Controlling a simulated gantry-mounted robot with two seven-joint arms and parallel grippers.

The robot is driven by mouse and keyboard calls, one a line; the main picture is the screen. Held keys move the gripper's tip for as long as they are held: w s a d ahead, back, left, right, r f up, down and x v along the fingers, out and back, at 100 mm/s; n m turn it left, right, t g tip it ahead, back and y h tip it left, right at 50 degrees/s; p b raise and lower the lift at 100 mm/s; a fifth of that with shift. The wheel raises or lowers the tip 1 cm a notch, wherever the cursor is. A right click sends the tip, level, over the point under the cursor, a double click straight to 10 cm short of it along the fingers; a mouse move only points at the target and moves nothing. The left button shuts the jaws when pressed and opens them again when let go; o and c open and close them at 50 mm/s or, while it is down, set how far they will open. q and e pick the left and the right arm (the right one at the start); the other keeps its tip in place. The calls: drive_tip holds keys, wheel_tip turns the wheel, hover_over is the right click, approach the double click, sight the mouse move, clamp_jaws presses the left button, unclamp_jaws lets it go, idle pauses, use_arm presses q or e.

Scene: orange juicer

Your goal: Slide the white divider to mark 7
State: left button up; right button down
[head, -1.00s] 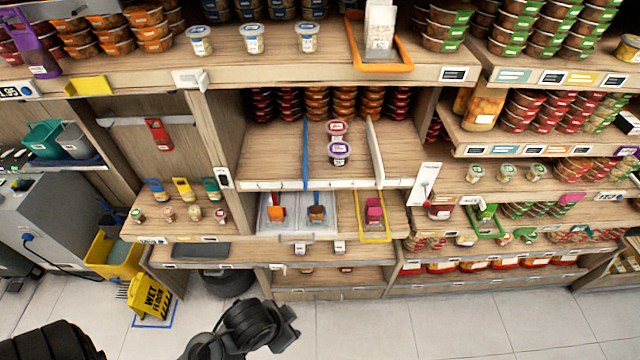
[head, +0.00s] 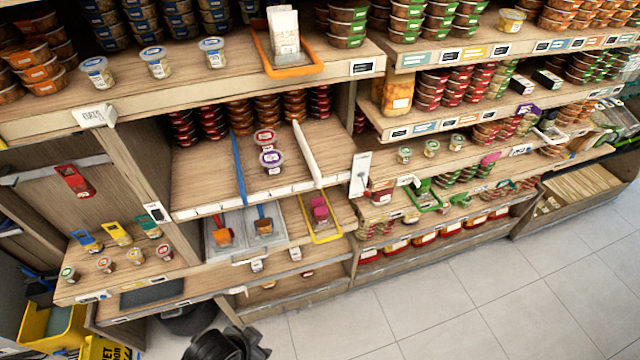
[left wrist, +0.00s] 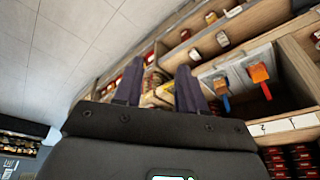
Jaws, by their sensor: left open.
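The white divider (head: 306,155) stands upright on the middle shelf (head: 205,180), near its right end. A blue divider (head: 239,170) stands to its left. A white strip (head: 225,208) runs along the shelf's front edge; its marks are too small to read in the head view. My left gripper (left wrist: 157,88) shows in the left wrist view with its two dark fingers apart and nothing between them. It is in front of the shelving, apart from the divider. A dark part of my arm shows at the bottom of the head view. My right gripper is not in view.
Two stacked tubs (head: 270,160) stand between the dividers, and rows of red and orange tubs fill the shelf's back. Below are trays with an orange scoop (head: 223,236) and a pink item (head: 320,210). The floor (head: 450,300) in front is clear.

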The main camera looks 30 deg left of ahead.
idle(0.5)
use_arm(q)
drive_tip(key=n+t+y+b, duration=0.9)
drive_tip(key=n+y+b, duration=0.3)
drive_tip(key=b, duration=1.9)
approach(320, 182)
drive_tip(key=m, duration=0.1)
drive_tip(key=shift+y, duration=0.4)
drive_tip(key=x, duration=1.1)
drive_tip(key=shift+w+d+f, duration=0.1)
drive_tip(key=shift+d+f, duration=0.05)
clamp_jaws()
